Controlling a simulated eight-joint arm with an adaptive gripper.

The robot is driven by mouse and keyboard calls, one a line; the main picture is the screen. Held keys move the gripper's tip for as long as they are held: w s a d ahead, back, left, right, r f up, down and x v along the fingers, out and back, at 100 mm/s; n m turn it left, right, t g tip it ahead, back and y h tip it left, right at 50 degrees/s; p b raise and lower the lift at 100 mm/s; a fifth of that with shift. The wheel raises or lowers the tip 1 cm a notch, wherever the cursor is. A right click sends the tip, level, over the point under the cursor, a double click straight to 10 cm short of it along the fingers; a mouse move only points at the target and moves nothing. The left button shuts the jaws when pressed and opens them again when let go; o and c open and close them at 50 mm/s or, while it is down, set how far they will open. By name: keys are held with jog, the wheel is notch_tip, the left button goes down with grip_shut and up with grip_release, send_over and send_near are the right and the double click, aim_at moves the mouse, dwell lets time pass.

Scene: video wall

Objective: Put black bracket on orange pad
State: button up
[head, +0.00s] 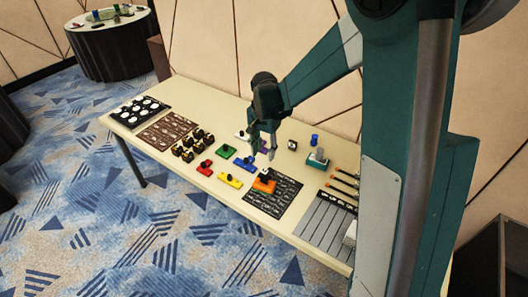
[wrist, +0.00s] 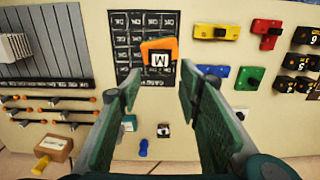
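The orange pad (head: 264,186) lies on the patterned black mat toward the table's front edge, with a small pale-topped piece on it. In the wrist view the orange pad (wrist: 158,43) is ahead of my fingertips, and a white cube marked M (wrist: 159,60) shows at it. Small black pieces sit on several coloured pads, such as the yellow one (wrist: 230,32); I cannot tell which piece is the black bracket. My gripper (head: 263,150) hangs above the table behind the orange pad. In the wrist view my gripper (wrist: 160,82) is open, with nothing seen between its fingers.
Red (head: 205,167), green (head: 226,151) and blue (head: 244,164) pads lie left of the gripper. Several black-and-yellow blocks (head: 190,146) stand further left. A grey ribbed panel (head: 325,222) and orange-tipped rods (head: 344,183) are to the right. A blue piece (wrist: 143,147) lies near the back.

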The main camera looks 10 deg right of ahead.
jog(key=shift+r, duration=0.15)
jog(key=s+d+r+n+t, duration=0.2)
jog(key=s+r, duration=0.5)
jog(key=r, duration=0.1)
jog(key=s+d+r+n+t, duration=0.1)
jog(key=s+d+r+n, duration=0.1)
jog(key=s+r, duration=0.55)
jog(key=s+d+r+n+t, duration=0.1)
jog(key=s+n+t, duration=0.1)
jog(key=s, duration=0.6)
jog(key=s+d+r+n+t, duration=0.1)
jog(key=s+r+n+t, duration=0.1)
jog(key=s, duration=0.6)
jog(key=shift+s+d+r+n, duration=0.15)
jog(key=shift+d+r+n, duration=0.05)
jog(key=shift+d+n, duration=0.25)
